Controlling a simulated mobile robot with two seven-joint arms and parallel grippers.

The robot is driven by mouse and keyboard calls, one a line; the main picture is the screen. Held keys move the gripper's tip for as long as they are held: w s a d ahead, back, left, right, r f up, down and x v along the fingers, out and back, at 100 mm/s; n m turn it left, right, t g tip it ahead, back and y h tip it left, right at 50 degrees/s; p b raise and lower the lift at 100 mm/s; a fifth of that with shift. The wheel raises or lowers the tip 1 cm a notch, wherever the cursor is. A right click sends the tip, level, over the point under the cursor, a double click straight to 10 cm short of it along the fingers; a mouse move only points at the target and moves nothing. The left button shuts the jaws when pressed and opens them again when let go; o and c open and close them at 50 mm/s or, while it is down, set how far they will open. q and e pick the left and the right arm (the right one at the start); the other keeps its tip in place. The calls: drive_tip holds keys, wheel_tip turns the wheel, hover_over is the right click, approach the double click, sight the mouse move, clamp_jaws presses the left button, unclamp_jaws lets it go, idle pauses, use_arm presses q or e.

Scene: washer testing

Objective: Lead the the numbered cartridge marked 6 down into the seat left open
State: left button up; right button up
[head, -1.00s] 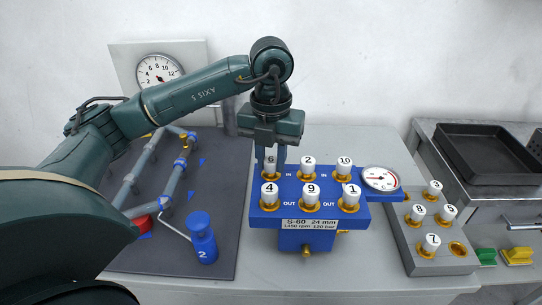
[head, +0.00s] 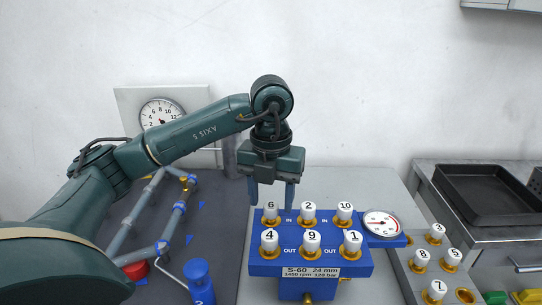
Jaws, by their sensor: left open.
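The cartridge marked 6 (head: 271,213), white with a gold collar, stands upright in the back left seat of the blue block (head: 312,271). All the block's seats hold numbered white cartridges: 6, 2 and 10 at the back, 4, 9 and 1 in front. My left gripper (head: 271,198) is open and empty, pointing down just above and behind cartridge 6, its fingers apart to either side. Whether a finger still touches the cartridge I cannot tell. My right gripper is not in view.
A gauge (head: 381,224) adjoins the block. Pipework (head: 150,205) and a blue bottle (head: 199,282) lie left. A black tray (head: 490,190) stands right.

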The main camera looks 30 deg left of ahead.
use_arm(q)
wheel_tip(320, 180, up, 10)
drive_tip(key=r+p, duration=0.1)
drive_tip(key=p, duration=0.1)
wheel_tip(320, 180, up, 7)
drive_tip(key=p, duration=0.7)
hover_over(271, 205)
drive_tip(key=shift+r, duration=0.15)
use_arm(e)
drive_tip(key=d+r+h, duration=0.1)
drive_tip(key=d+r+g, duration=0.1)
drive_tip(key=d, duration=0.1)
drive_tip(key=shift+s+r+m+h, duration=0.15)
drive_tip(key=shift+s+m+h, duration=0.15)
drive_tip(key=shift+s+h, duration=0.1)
